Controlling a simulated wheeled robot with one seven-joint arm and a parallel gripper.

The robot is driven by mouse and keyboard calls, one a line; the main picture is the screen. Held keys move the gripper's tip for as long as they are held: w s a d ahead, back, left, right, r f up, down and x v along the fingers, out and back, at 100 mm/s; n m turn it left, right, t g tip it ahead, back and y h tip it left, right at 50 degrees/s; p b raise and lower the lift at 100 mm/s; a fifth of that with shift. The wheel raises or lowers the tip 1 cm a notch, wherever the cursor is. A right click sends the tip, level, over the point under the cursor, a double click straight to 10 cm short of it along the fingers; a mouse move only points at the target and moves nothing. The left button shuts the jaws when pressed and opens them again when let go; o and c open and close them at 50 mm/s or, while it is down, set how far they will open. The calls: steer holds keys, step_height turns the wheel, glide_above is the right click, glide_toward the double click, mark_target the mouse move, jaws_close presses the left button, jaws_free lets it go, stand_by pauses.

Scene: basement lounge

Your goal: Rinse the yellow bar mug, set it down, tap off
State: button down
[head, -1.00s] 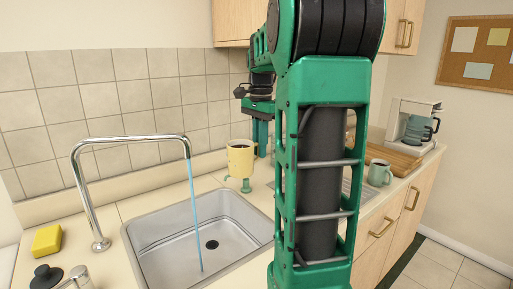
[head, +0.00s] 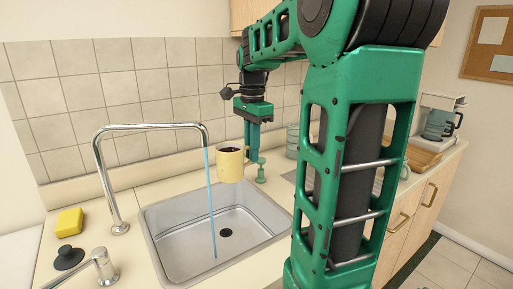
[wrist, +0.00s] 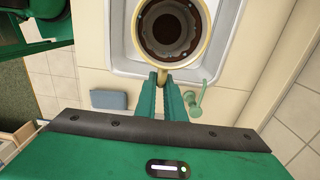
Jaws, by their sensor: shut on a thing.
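The yellow mug (head: 231,166) is upright in the air over the back right of the sink (head: 165,238), just right of the water stream (head: 210,205). The stream appears to pass beside it, not into it. My gripper (head: 251,150) is shut on the mug's handle, on its right side. In the wrist view the mug (wrist: 193,58) shows a dark brown inside, and my fingertips (wrist: 163,80) close on its handle. The chrome tap (head: 150,127) is running into the sink. A chrome lever (head: 98,262) stands left of the sink.
A yellow sponge (head: 70,222) and a black stopper (head: 68,257) lie on the counter left of the sink. A small green fixture (head: 261,173) stands behind the sink's right corner, near my gripper. A coffee maker (head: 438,122) is at far right.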

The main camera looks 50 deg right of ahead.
steer(key=shift+w+a, duration=0.2)
steer(key=shift+a, duration=0.75)
steer(key=shift+w+a, duration=0.15)
steer(key=shift+a, duration=0.85)
steer(key=shift+w+a, duration=0.2)
steer(key=shift+a, duration=0.75)
steer(key=s+d, duration=0.2)
steer(key=d, duration=0.8)
steer(key=shift+d, duration=0.25)
steer(key=shift+s, duration=0.1)
